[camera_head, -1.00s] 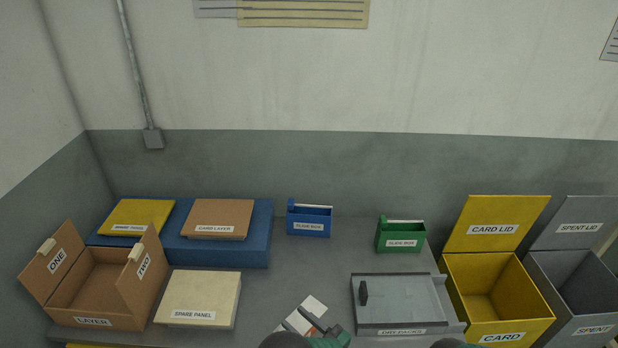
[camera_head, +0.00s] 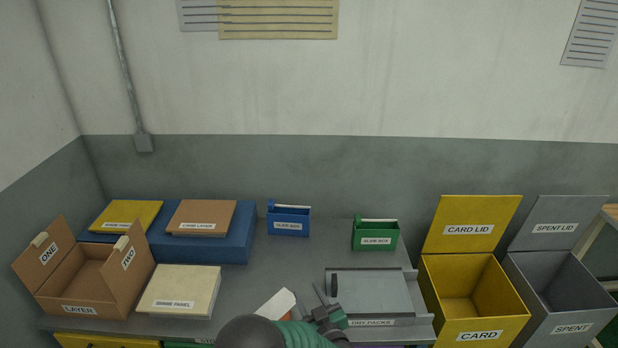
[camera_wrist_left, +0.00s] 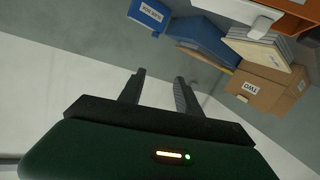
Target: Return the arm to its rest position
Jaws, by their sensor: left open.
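My left arm (camera_head: 290,335), with a dark rounded joint and a green ribbed sleeve, comes up from the bottom middle of the head view. Its gripper (camera_head: 326,292) is over the front of the grey bench (camera_head: 240,290), just left of the dry packs tray. In the left wrist view the gripper (camera_wrist_left: 160,76) has two dark fingers standing apart with nothing between them. My right gripper is not in view.
The dry packs tray (camera_head: 396,322) is right of the gripper. An orange and white piece (camera_head: 277,303) is close at its left. The layer box (camera_head: 80,309), spare panel (camera_head: 185,290), blue box (camera_head: 289,227), green box (camera_head: 376,242) and yellow card bin (camera_head: 480,336) stand around.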

